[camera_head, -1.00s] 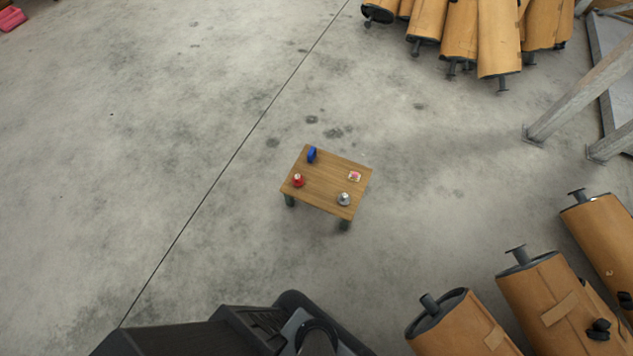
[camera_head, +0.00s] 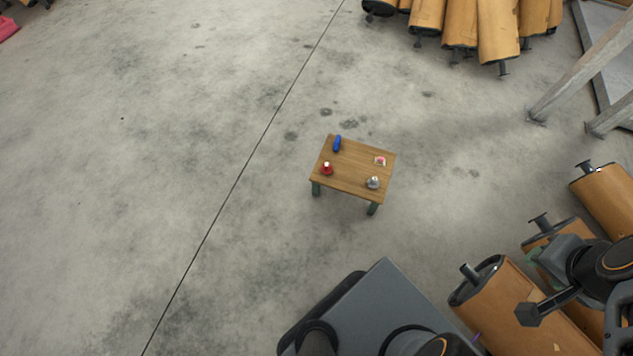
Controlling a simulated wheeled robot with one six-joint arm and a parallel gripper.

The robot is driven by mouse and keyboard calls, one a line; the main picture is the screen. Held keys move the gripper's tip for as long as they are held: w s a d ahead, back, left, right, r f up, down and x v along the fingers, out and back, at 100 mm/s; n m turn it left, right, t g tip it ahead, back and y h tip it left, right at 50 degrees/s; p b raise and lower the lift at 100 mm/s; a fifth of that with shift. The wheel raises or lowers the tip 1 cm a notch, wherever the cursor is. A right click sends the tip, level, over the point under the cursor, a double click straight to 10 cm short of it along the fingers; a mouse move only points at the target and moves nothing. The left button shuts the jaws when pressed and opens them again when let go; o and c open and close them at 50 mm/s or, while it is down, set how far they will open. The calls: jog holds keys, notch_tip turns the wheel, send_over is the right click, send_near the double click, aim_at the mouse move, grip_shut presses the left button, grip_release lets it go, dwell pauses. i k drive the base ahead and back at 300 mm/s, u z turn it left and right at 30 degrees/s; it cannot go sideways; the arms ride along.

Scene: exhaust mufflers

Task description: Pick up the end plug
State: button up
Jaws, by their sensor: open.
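Several small objects lie on a low wooden table (camera_head: 350,184) in the head view: a blue upright or tilted piece (camera_head: 337,144), a red piece with a pale top (camera_head: 327,169), a silver-grey piece (camera_head: 373,183) and a small pink and white item (camera_head: 380,161). They are too small to tell surely which is the end plug; the silver-grey one may be it. My gripper (camera_head: 530,286) seems to be the dark two-pronged end at the lower right. It is open, with nothing seen in it, and well apart from the table in the picture.
Tan wrapped mufflers (camera_head: 495,310) lie at the lower right, partly behind my arm. More mufflers (camera_head: 460,28) lie at the top right, near grey metal legs (camera_head: 570,85). The concrete floor (camera_head: 170,160) is clear left of and around the table.

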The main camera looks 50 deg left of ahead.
aim_at(373, 183)
jog(key=u, duration=1.8)
jog(key=i, duration=1)
